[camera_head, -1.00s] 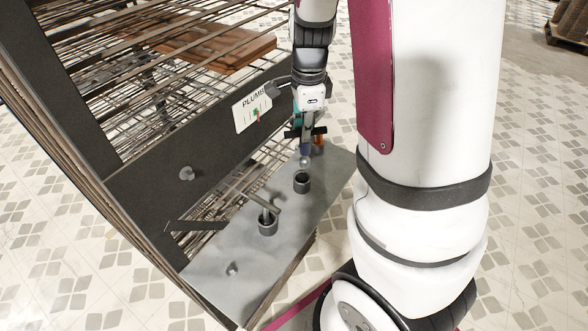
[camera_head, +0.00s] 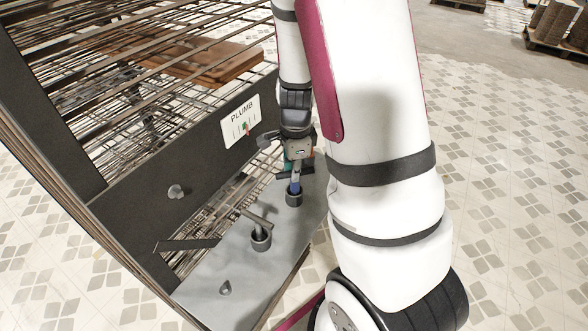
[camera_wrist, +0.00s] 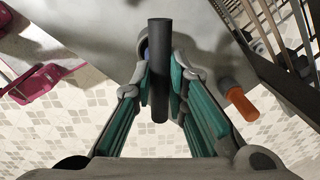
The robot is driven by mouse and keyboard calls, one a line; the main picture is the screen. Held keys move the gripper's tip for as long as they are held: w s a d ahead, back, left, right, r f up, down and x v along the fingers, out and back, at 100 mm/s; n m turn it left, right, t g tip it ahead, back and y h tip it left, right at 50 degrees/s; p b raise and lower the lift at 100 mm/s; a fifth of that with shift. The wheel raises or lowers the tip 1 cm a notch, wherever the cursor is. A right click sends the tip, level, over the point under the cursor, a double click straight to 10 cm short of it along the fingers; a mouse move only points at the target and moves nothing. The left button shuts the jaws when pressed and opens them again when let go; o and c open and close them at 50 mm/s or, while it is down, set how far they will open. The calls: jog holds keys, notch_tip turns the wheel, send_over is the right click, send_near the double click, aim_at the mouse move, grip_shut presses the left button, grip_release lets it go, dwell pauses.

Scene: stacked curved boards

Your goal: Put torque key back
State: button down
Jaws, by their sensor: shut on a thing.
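My gripper (camera_head: 295,173) is shut on the torque key, low over the far end of a grey plate. In the wrist view the key's dark bar (camera_wrist: 160,65) lies between the two fingers. In the head view a blue part of the key (camera_head: 295,187) points down at the mouth of a dark round holder (camera_head: 293,200). Its lower end is hidden, and I cannot tell how deep it sits. A second dark holder (camera_head: 261,240) nearer the front has a grey T-shaped tool (camera_head: 258,220) standing in it.
The grey plate (camera_head: 215,270) carries a small knob (camera_head: 225,288). A dark frame with a "PLUMB" card (camera_head: 241,122) and long rods stands left. An orange-ended cylinder (camera_wrist: 241,103) is right of my gripper in the wrist view. Tiled floor lies open at right.

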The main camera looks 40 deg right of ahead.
jog(key=c, duration=1.6)
grip_release()
notch_tip(320, 180, up, 12)
jog(key=s+p, duration=0.1)
jog(key=s+a+r+n+t, duration=0.1)
jog(key=s+a+r+n, duration=0.3)
jog(key=n, duration=0.3)
jog(key=s+a+r+n+t, duration=0.2)
jog(key=s+a+r+n, duration=0.3)
jog(key=a+r+n, duration=0.1)
jog(key=s+a+r+n+t, duration=0.1)
jog(key=s+a+r+n, duration=0.4)
jog(key=n, duration=0.5)
jog(key=shift+s+a+r+t, duration=0.1)
jog(key=shift+a+r+t, duration=0.2)
jog(key=shift+a+r, duration=0.35)
jog(key=shift+d+r, duration=0.1)
jog(key=shift+d, duration=0.05)
